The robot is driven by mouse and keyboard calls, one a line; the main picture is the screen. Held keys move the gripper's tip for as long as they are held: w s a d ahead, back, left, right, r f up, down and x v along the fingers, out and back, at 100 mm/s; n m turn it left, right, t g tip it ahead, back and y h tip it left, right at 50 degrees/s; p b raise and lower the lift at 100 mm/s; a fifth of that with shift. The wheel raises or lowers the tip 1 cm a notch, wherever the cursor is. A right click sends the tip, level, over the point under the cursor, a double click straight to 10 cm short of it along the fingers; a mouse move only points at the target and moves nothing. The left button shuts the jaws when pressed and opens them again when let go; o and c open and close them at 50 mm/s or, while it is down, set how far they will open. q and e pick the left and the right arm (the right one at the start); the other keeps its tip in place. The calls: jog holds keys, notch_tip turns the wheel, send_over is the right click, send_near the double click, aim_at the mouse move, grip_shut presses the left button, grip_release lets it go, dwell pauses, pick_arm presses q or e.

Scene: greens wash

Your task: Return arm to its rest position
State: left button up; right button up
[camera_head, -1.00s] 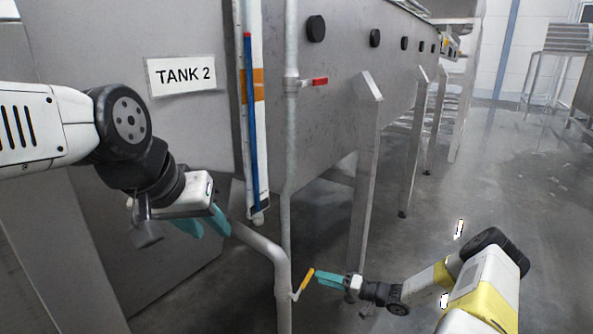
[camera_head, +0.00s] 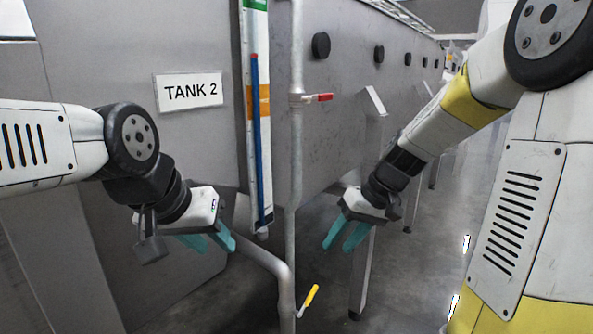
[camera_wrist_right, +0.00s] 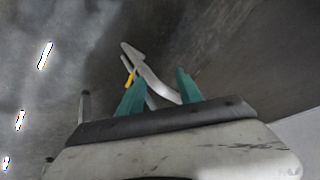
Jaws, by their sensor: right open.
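My right gripper (camera_head: 345,234) hangs in front of the tank's support leg in the head view. Its teal fingers point down, are apart and hold nothing. Its fingers also show in the right wrist view (camera_wrist_right: 160,92), with the pipe beyond them. My left gripper (camera_head: 208,243) is at the left, below the TANK 2 sign (camera_head: 188,91). Its teal fingers are apart with nothing between them. The yellow valve handle (camera_head: 312,296) is on the lower pipe, tilted up to the right, below and left of my right gripper and apart from it.
The grey tank wall (camera_head: 345,110) fills the back. Open floor (camera_head: 400,270) lies at the lower right.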

jog(key=s+d+r+m+t+h, duration=0.1)
jog(key=s+d+r+t, duration=0.1)
jog(key=s+r, duration=0.2)
jog(key=s+d+r+m+t+h, duration=0.2)
jog(key=s+r, duration=0.3)
jog(key=s, duration=0.5)
jog(key=shift+r+t, duration=0.25)
jog(key=shift+t, duration=0.25)
